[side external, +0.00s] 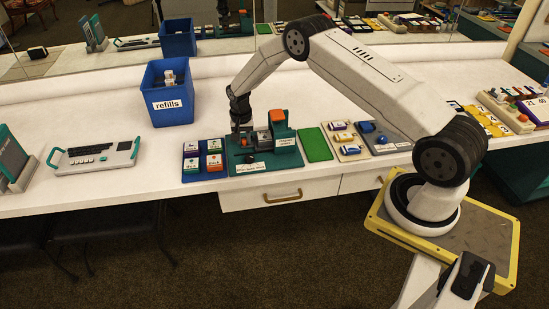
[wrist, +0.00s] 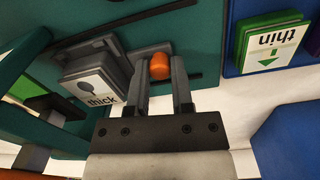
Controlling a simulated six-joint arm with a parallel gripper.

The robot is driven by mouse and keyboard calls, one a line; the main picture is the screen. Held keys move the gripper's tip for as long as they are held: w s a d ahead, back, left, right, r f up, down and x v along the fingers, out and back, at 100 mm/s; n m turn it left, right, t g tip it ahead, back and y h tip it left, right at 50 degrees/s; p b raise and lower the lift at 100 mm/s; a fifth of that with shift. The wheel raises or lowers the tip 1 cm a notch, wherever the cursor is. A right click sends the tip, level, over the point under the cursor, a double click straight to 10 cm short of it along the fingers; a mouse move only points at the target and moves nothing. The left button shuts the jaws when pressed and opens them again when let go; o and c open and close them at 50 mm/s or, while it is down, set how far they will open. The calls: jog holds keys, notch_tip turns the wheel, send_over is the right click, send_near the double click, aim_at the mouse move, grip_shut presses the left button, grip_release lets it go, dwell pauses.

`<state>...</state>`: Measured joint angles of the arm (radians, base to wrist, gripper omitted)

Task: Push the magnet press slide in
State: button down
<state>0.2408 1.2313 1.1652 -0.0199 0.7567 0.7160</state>
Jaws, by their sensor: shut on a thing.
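The magnet press (side external: 290,158) is a teal base with a grey and orange block and a teal upright, near the table's front edge. In the wrist view, my gripper (wrist: 160,68) is shut on the orange knob (wrist: 159,66), one finger on each side. The knob adjoins a grey slide block (wrist: 75,58) holding a white tile marked "thick" (wrist: 92,88). The slide lies between dark rails (wrist: 158,9) on the teal base. In the side view, my gripper (side external: 242,137) is low at the press's left end, and the knob is mostly hidden there.
A blue tray (side external: 205,177) of labelled tiles sits just left of the press. A green pad (side external: 314,144) and trays of small parts lie to its right. The blue "refills" bin (side external: 168,105) stands behind left. Bare table lies behind the press.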

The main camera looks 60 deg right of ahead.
aim_at(258, 136)
jog(key=shift+s+d, duration=1.65)
jog(key=shift+d, duration=0.05)
jog(key=c, duration=0.5)
grip_release()
jog(key=shift+d, duration=0.1)
jog(key=shift+r, duration=0.1)
jog(key=shift+r, duration=3.8)
